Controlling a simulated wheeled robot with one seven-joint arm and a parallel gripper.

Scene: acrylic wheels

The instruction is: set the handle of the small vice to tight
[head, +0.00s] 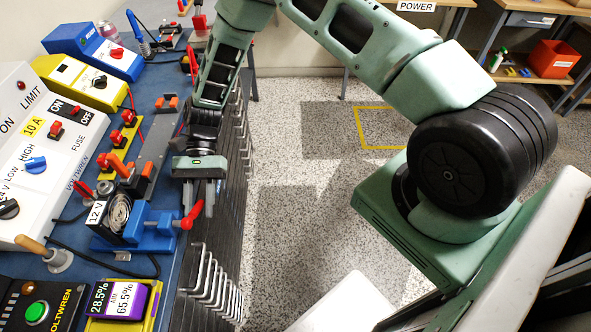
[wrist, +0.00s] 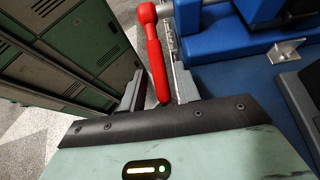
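The small blue vice (head: 150,232) is mounted at the bench's right edge, with its red handle (head: 190,216) sticking out on the right side. In the wrist view the red handle (wrist: 154,60) hangs from its hub at the top, tilted slightly, its free end between my fingers. The vice's blue body (wrist: 210,45) shows to the right. My gripper (head: 199,200) is open, one finger on each side of the handle. A gap shows on the left; the right finger is close, and I cannot tell whether it touches.
A fan-like 12 V unit (head: 115,216) stands beside the vice. Several hex-key-shaped metal rods (head: 212,285) hang along the bench edge below it. A small metal bracket (wrist: 287,48) lies on the blue bench top. The floor (head: 290,230) to the right is clear.

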